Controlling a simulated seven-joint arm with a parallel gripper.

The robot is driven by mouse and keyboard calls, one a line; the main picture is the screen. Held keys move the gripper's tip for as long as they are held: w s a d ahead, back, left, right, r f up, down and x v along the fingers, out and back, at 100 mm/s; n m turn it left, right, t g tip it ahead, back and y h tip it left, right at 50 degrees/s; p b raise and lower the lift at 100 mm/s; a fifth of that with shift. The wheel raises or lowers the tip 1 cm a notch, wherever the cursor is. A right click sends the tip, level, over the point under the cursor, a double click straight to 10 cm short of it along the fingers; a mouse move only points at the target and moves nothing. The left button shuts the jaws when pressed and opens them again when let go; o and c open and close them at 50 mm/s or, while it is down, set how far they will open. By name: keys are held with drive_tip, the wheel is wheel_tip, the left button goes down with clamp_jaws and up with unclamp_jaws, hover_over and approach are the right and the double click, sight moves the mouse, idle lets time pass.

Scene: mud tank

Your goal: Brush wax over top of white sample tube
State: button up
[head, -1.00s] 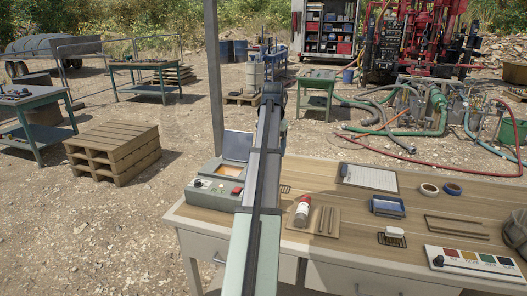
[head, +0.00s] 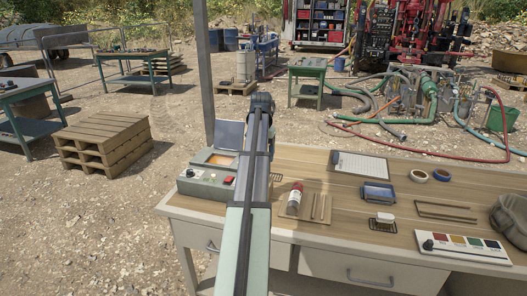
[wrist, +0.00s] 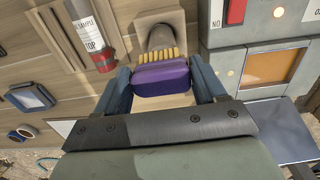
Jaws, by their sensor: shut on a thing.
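In the wrist view my gripper (wrist: 165,85) is shut on a purple brush (wrist: 162,78) with yellow bristles pointing away from me. In the head view my arm hides the gripper and brush. The white sample tube (head: 294,199) lies on a tan wooden board on the bench, right of my arm. It also shows in the wrist view (wrist: 84,20), with a white label reading "TOP" near a red end, left of and apart from the brush. The orange wax (head: 222,161) sits in a grey heater box; it also shows in the wrist view (wrist: 268,68).
The heater box (head: 203,183) with a red button stands at the bench's left end. A blue tray (head: 378,194), tape rolls (head: 418,176), a wooden frame (head: 446,211) and a colour panel (head: 463,246) lie to the right. The bench front is mostly clear.

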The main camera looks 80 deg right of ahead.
drive_tip(key=shift+w+d+f, duration=0.1)
drive_tip(key=shift+w+d, duration=0.45)
drive_tip(key=shift+w, duration=0.15)
drive_tip(key=shift+s+a, duration=0.9)
drive_tip(key=shift+s, duration=0.3)
drive_tip(key=w+d, duration=0.2)
drive_tip(key=shift+w, duration=0.35)
drive_tip(key=s+a, duration=0.2)
drive_tip(key=shift+s, duration=0.35)
wheel_tip(320, 180, up, 2)
drive_tip(key=shift+d+r, duration=0.1)
drive_tip(key=shift+r, duration=2.9)
